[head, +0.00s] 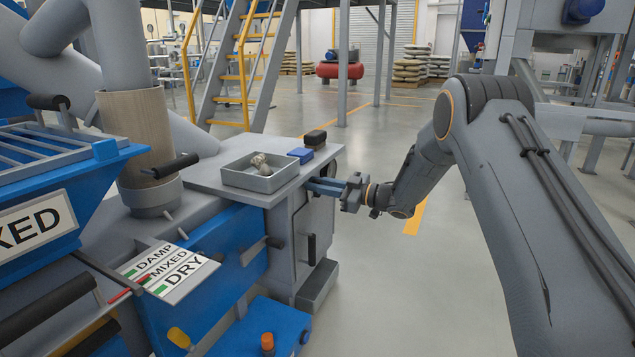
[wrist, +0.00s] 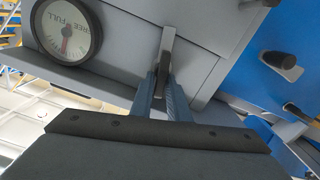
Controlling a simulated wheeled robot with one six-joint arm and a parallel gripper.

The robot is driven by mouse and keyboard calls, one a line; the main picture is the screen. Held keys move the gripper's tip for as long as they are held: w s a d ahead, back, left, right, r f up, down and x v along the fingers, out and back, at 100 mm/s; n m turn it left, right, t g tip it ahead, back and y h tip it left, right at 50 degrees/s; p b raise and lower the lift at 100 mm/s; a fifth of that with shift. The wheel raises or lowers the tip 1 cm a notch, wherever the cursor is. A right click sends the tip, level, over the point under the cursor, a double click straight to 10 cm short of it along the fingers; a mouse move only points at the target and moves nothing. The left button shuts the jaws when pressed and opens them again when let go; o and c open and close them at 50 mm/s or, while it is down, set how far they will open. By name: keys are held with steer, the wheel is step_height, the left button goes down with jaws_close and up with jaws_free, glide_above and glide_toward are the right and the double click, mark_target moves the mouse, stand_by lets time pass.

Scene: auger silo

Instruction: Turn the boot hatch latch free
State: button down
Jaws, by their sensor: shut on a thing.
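The boot hatch latch (wrist: 168,42) is a short light-grey bar on a grey panel in the wrist view, with a darker part at its lower end. My gripper (wrist: 164,80) is shut on this lower end, with one blue finger on each side. In the head view my gripper (head: 322,186) reaches from the right to the side of the grey housing (head: 283,243), just under its top. The latch itself is hidden there by the fingers. The seam of the panel runs behind the latch in the wrist view.
A round FREE/FULL dial (wrist: 67,30) sits beside the latch. A dark knob (wrist: 279,60) sticks out of the blue wall. A grey tray (head: 262,178) and a blue block (head: 300,155) lie on the housing top. The floor to the right is clear.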

steer(key=n, duration=0.1)
steer(key=n+p, duration=0.2)
steer(key=shift+s+f+n, duration=0.15)
steer(key=shift+s+n, duration=0.1)
steer(key=shift+n, duration=0.15)
steer(key=shift+s+a+f+n+p, duration=0.1)
steer(key=shift+f+n+p, duration=0.3)
steer(key=shift+n, duration=1.45)
steer(key=shift+s+f+n+p, duration=0.1)
steer(key=shift+n+p, duration=0.55)
steer(key=shift+n, duration=1.25)
steer(key=shift+s+a+f+n+p, duration=0.15)
steer(key=shift+n+p, duration=0.35)
steer(key=shift+n, duration=1.35)
steer(key=shift+w+d, duration=0.1)
steer(key=c, duration=1.8)
jaws_free()
steer(key=shift+c, duration=0.2)
steer(key=shift+d, duration=0.1)
